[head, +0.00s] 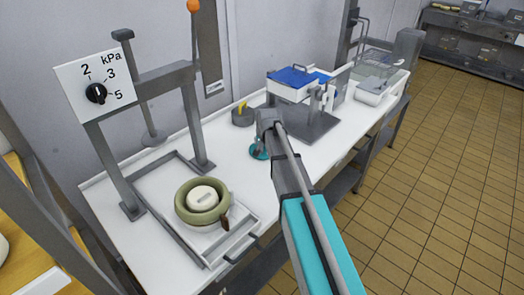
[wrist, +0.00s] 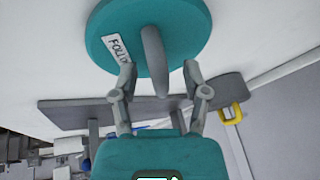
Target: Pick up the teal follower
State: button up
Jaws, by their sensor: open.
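The teal follower is a round disc with a grey bar handle and a white label partly reading "FOLLO". In the head view the follower (head: 257,153) lies on the white bench, partly hidden by my arm. In the wrist view the follower (wrist: 185,25) fills the top, with its handle (wrist: 153,55) pointing toward me. My gripper (wrist: 158,73) is open, one finger on each side of the handle's end, with gaps visible. Finger depth along the handle is hard to judge. My arm hides the fingertips in the head view.
A grey weight (head: 243,117) with a yellow handle stands just behind the follower. A grey press frame (head: 160,82) with a ring mould (head: 183,207) in a tray is to the left. A stand with a blue-topped box (head: 293,77) is to the right. Bench space around the follower is clear.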

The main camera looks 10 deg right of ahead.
grip_shut()
dwell(0.3)
jog(key=shift+r, duration=0.1)
dwell(0.4)
notch_tip(320, 180, up, 3)
jog(key=p, duration=0.3)
jog(key=s+d+r+p, duration=0.4)
jog(key=s+r+p, duration=0.5)
jog(key=s, duration=0.4)
jog(key=shift+s+d+r+p, duration=0.15)
jog(key=shift+s+r+p, duration=0.05)
jog(key=shift+r+p, duration=0.25)
jog(key=shift+w, duration=0.1)
dwell(0.4)
